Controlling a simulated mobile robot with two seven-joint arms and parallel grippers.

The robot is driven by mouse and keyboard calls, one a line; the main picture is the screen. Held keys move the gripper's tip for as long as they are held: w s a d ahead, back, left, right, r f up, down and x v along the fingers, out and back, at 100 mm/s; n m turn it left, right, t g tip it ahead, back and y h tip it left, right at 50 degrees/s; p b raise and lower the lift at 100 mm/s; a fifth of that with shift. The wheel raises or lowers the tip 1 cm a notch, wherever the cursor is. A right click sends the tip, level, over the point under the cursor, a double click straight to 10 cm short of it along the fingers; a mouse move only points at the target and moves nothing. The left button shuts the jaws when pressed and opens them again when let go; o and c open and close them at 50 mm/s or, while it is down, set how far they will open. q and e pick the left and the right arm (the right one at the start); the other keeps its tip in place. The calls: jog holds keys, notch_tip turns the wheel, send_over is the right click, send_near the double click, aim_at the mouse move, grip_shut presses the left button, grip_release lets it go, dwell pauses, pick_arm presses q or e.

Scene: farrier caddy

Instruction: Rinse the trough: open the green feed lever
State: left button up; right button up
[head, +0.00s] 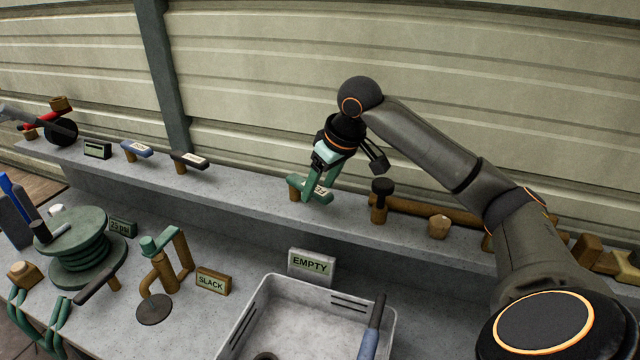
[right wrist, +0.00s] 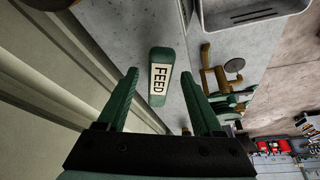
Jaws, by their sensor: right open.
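The green feed lever (head: 297,183) is on the grey ledge in the head view, with a pale plate on its handle. In the right wrist view the feed lever (right wrist: 160,54) shows its FEED label between the fingers, ahead of the palm. My right gripper (head: 318,192) points down over it, and its green fingers hide part of the handle. In the right wrist view my right gripper (right wrist: 158,78) is open, with a finger on each side of the lever and a visible gap to each. My left gripper is not in view. No trough is named by a label.
Blue (head: 137,149) and black (head: 188,160) labelled levers stand left on the ledge. A black-topped knob (head: 381,190) stands close right.

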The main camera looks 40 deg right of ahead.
jog(key=shift+f, duration=0.15)
jog(key=shift+c, duration=0.3)
grip_shut()
dwell(1.1)
